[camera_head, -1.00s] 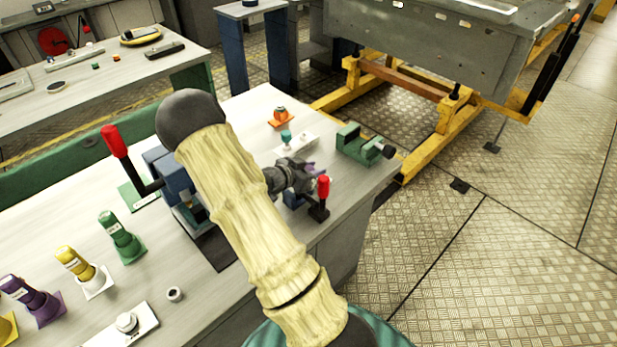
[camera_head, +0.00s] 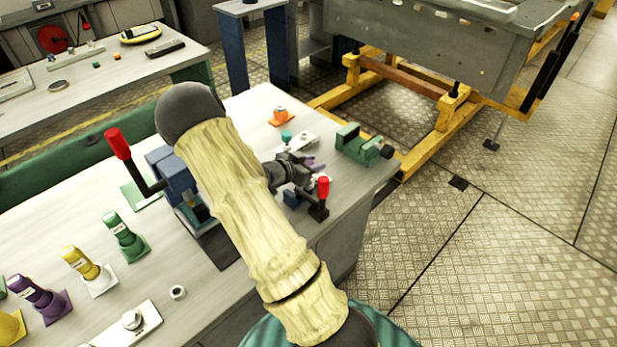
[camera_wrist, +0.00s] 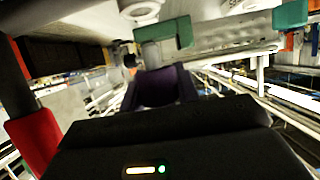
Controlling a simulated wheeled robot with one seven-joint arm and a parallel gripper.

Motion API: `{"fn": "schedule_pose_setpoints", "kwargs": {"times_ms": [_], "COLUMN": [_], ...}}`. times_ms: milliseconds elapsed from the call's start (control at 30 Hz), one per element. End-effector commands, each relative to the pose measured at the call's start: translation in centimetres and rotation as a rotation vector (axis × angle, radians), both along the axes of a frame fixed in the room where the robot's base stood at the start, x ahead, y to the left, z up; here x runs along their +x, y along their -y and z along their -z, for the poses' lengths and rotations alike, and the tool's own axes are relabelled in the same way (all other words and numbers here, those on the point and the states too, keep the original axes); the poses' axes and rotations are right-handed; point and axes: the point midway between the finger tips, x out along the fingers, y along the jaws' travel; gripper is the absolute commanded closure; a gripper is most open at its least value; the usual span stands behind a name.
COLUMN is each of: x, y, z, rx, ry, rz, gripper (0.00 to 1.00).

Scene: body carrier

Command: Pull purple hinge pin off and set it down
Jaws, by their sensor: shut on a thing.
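My gripper (camera_head: 302,166) is at the right part of the workbench, partly hidden behind my forearm. It is shut on the purple hinge pin (camera_head: 318,166), which shows as a small purple piece at the fingertips. In the wrist view the purple pin (camera_wrist: 158,86) sits between the dark fingers, just beyond the gripper body. A small blue block (camera_head: 292,198) is just below the gripper. Whether the pin still touches a hinge is hidden.
A red-knobbed clamp (camera_head: 323,188) stands close to the gripper. A green vise (camera_head: 358,146) is to the right, and a white plate with a teal knob (camera_head: 287,136) is behind. A larger red-handled lever (camera_head: 118,144) is at left.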

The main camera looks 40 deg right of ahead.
Motion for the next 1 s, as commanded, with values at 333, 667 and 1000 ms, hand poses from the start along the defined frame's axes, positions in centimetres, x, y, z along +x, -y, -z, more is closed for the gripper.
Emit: {"fn": "schedule_pose_setpoints", "kwargs": {"times_ms": [333, 667, 1000], "x": [0.0, 0.0, 0.0], "y": [0.0, 0.0, 0.0], "z": [-0.9, -0.9, -2.5], "rx": [0.0, 0.0, 0.0], "ry": [0.0, 0.0, 0.0], "rz": [0.0, 0.0, 0.0], "gripper": [1.0, 1.0, 1.0]}}
